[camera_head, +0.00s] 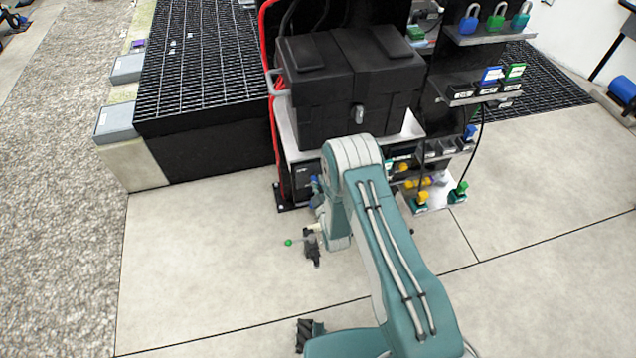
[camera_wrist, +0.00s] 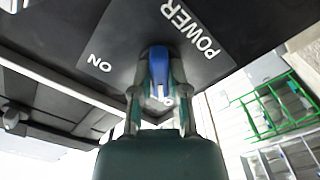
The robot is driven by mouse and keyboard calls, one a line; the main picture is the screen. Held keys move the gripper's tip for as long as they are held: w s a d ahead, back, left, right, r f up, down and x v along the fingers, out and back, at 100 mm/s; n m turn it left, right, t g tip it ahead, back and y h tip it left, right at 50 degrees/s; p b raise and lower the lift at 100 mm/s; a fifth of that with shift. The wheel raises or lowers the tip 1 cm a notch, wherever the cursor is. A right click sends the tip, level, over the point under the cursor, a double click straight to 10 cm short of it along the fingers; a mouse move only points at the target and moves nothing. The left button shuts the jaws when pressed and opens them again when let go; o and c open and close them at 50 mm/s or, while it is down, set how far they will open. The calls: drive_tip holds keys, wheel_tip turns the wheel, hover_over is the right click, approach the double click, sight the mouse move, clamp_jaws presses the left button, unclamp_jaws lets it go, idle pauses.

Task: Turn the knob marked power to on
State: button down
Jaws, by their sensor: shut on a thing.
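In the wrist view, the blue power knob (camera_wrist: 159,66) sits on a dark panel (camera_wrist: 205,58) marked POWER in white letters. The word ON is printed to the left of the knob. Another white mark below the knob is mostly hidden by my fingers. My gripper (camera_wrist: 158,74) is shut on the knob, with a finger on each side. The knob's long side runs up and down in this picture, and it does not line up with ON. In the head view, my teal arm reaches down to the stand's lower front and hides the knob and fingertips.
A black tote (camera_head: 345,90) stands on the stand above my wrist. Padlocks (camera_head: 496,17) and small boxes fill the shelves at right. A red cable (camera_head: 270,130) runs down the left side. A black grating (camera_head: 205,60) lies behind left. The floor (camera_head: 200,250) at left is clear.

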drive_tip(key=shift+a+m, duration=0.1)
drive_tip(key=shift+m, duration=0.2)
drive_tip(key=m, duration=0.3)
drive_tip(key=shift+m, duration=0.4)
drive_tip(key=m, duration=0.4)
drive_tip(key=shift+m, duration=0.3)
drive_tip(key=m, duration=0.4)
drive_tip(key=shift+w+m, duration=0.1)
drive_tip(key=shift+m, duration=2.4)
drive_tip(key=c, duration=0.6)
unclamp_jaws()
drive_tip(key=shift+w, duration=0.1)
drive_tip(key=shift+s, duration=0.2)
